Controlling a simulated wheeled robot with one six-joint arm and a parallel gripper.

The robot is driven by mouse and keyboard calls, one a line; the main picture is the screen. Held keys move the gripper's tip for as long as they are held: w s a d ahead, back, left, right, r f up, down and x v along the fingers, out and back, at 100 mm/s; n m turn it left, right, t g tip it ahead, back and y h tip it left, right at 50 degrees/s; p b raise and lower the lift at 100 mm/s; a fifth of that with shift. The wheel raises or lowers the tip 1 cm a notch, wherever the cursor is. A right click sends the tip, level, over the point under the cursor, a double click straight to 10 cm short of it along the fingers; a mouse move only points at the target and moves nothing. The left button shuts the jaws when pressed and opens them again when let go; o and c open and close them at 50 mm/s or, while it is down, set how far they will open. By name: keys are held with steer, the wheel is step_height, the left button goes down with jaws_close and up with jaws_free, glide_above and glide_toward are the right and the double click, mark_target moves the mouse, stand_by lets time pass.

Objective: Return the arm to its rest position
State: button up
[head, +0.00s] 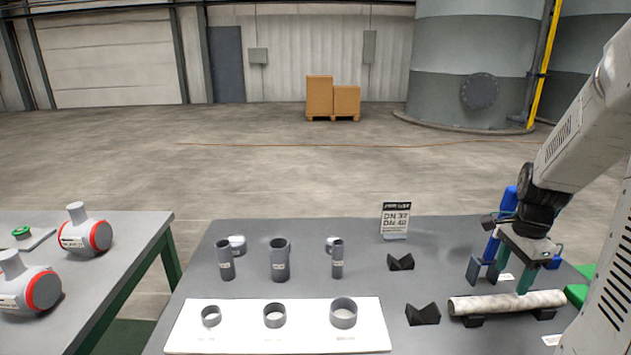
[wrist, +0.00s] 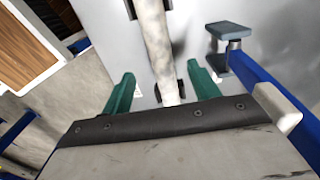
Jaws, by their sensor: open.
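My gripper (head: 521,284) is at the end of my arm at the right of the head view, low over the workbench. In the wrist view its two green fingers (wrist: 163,77) stand apart. A long mottled pale pipe (head: 505,303) lies across dark supports (head: 474,321) on the bench. It also shows in the wrist view (wrist: 157,42), running up between the open fingers. The fingers do not visibly press on the pipe; I cannot tell the exact height between them. In the head view only one green finger shows clearly.
Blue bars with grey pads (wrist: 230,30) flank my gripper. Dark V-blocks (head: 422,314), a sign (head: 395,220), grey tubes (head: 278,262) and a white board (head: 275,338) with rings stand on the bench (head: 370,270). A second table (head: 140,228) is at left.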

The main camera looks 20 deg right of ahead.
steer(key=shift+s+a+n, duration=0.15)
steer(key=shift+a+n, duration=0.05)
steer(key=shift+n, duration=0.3)
steer(key=s+a+r+n, duration=0.4)
steer(key=a+n, duration=0.2)
steer(key=a, duration=0.3)
steer(key=s+a+r+n+t, duration=0.1)
steer(key=s+a+r+n, duration=0.3)
steer(key=a+n, duration=0.3)
steer(key=s+a+r+n, duration=0.4)
steer(key=a+r+n, duration=0.1)
steer(key=a, duration=0.7)
steer(key=shift+s+a+n, duration=0.25)
steer(key=shift+s+n, duration=0.05)
steer(key=shift+n, duration=0.5)
